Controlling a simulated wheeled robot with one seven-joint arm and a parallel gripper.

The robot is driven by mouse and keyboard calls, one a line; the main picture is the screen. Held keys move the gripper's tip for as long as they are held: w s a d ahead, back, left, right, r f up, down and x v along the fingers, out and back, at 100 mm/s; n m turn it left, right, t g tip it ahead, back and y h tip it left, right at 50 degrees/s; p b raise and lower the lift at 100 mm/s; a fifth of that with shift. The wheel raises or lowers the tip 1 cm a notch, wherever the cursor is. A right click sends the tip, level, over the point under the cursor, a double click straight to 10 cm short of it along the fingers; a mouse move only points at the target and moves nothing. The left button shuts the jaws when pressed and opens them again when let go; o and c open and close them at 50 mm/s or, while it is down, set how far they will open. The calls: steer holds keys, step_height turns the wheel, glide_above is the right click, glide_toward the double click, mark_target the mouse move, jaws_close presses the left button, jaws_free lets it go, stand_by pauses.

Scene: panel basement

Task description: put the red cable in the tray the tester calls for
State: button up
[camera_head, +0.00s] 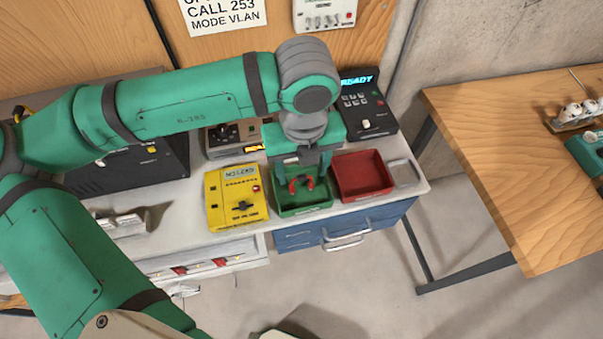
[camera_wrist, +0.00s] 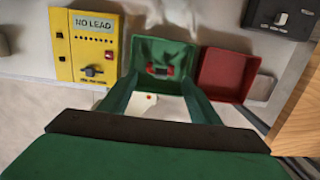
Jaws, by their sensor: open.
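The red cable (camera_head: 309,184), a short piece with red ends and a dark middle, is in the green tray (camera_head: 318,208). It also shows in the wrist view (camera_wrist: 161,71), inside the green tray (camera_wrist: 145,45). My gripper (camera_head: 301,174) is open above the green tray, its fingers (camera_wrist: 160,85) spread to either side of the cable in the wrist view. The red tray (camera_head: 362,175) stands empty to the right of the green one. The yellow tester (camera_head: 236,198) stands to the left; its display reads "NO LEAD" in the wrist view (camera_wrist: 95,25).
A black keypad device (camera_head: 367,105) stands behind the red tray. A brown box with a knob (camera_head: 228,138) stands behind the tester. A wooden table (camera_head: 520,150) is to the right, past a gap of floor. Blue drawers (camera_head: 300,238) are under the bench.

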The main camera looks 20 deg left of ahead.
step_height(320, 180, up, 9)
steer(key=shift+s+d+r, duration=0.2)
steer(key=shift+s, duration=0.1)
